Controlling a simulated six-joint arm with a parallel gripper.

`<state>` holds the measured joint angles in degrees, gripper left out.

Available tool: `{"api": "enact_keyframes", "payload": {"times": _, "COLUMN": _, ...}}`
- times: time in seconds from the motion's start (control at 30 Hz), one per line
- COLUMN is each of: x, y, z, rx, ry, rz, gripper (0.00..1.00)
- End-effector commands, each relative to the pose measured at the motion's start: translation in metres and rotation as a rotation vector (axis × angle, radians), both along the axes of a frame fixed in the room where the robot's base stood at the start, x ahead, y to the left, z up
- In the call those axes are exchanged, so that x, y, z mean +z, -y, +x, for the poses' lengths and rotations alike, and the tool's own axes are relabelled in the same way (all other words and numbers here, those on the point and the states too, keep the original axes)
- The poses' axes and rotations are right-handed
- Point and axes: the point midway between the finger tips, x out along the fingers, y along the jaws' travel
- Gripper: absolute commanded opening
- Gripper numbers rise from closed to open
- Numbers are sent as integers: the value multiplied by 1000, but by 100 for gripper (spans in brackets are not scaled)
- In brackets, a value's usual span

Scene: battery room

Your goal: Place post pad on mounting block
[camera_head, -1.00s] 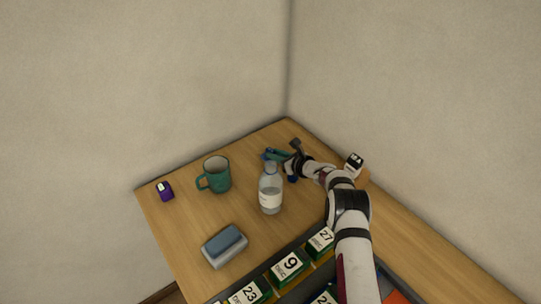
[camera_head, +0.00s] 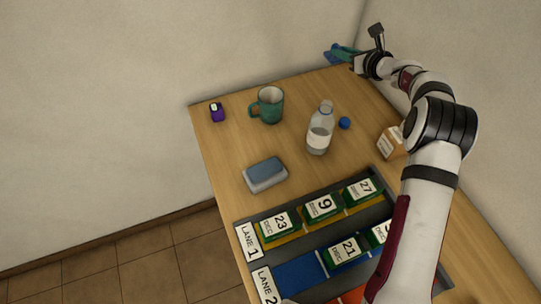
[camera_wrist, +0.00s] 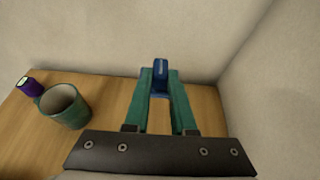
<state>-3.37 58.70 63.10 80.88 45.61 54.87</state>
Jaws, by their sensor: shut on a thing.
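My gripper (camera_head: 336,53) is raised above the far right corner of the table, in front of the wall. Its teal fingers (camera_wrist: 160,95) are shut on a small dark blue piece (camera_wrist: 160,72), gripped at their tips. I cannot tell for sure that this piece is the post pad. A low grey block with a blue-grey top (camera_head: 265,175) lies on the table left of the bottle. A small purple block with a pale top (camera_head: 217,112) stands at the far left and also shows in the wrist view (camera_wrist: 30,87). Which one is the mounting block is unclear.
A green mug (camera_head: 268,105), a water bottle (camera_head: 319,130), a blue ball-like thing (camera_head: 344,123) and a small carton (camera_head: 390,143) stand on the table (camera_head: 225,150). A dark tray (camera_head: 300,243) with dated batteries in lanes is in front. My arm hides its right side.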

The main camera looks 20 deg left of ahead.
Motion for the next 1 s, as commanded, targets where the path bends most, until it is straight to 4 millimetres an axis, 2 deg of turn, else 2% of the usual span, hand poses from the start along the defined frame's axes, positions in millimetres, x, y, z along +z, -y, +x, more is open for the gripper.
{"api": "enact_keyframes", "payload": {"times": 0.1, "x": 27, "y": 0, "z": 0, "rx": 1, "ry": 4, "rz": -1, "gripper": 0}}
{"api": "enact_keyframes", "payload": {"times": 0.23, "x": 50, "y": 0, "z": 0, "rx": 0, "ry": 4, "rz": -1, "gripper": 0}}
{"api": "enact_keyframes", "payload": {"times": 0.47, "x": 39, "y": 14, "z": -40, "rx": 127, "ry": -3, "rz": 0, "gripper": 0}}
{"api": "enact_keyframes", "payload": {"times": 0.67, "x": 30, "y": 29, "z": -98, "rx": 291, "ry": -3, "rz": 2, "gripper": 0}}
{"api": "enact_keyframes", "payload": {"times": 0.83, "x": 28, "y": 41, "z": -169, "rx": 463, "ry": -3, "rz": 4, "gripper": 0}}
{"api": "enact_keyframes", "payload": {"times": 1.0, "x": 35, "y": 49, "z": -242, "rx": 618, "ry": 0, "rz": 3, "gripper": 0}}
